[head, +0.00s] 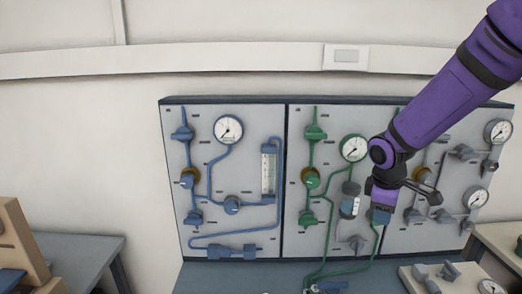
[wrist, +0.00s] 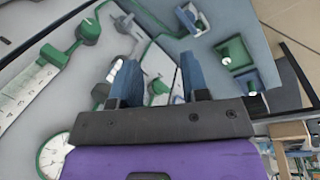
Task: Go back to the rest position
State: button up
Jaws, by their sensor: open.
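My purple arm comes in from the upper right in the head view. My gripper (head: 382,215) points down in front of the wall panels, near the border of the green-piped middle panel (head: 330,235) and the right panel (head: 425,240). In the wrist view my gripper (wrist: 160,85) shows two blue fingers set apart with nothing held between them. Behind the fingers are green pipes and pale panel surface. I cannot tell how far the fingertips are from the panel or the pipes.
The left panel (head: 235,238) carries blue pipes, a gauge (head: 228,129) and a flow tube (head: 268,172). The green-piped panel has a gauge (head: 354,148) and valves. A dark bench (head: 215,278) lies below. Loose fittings lie on a board (head: 415,283) at lower right.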

jog(key=s+r+m+t+y, duration=0.1)
jog(key=s+r+m, duration=0.4)
jog(key=s+r, duration=0.3)
jog(key=s+r+m+t+y, duration=0.1)
jog(key=s+r+m, duration=0.5)
jog(key=s, duration=1)
notch_tip(320, 180, up, 2)
jog(key=shift+s+r+t, duration=0.2)
jog(key=shift+t, duration=0.5)
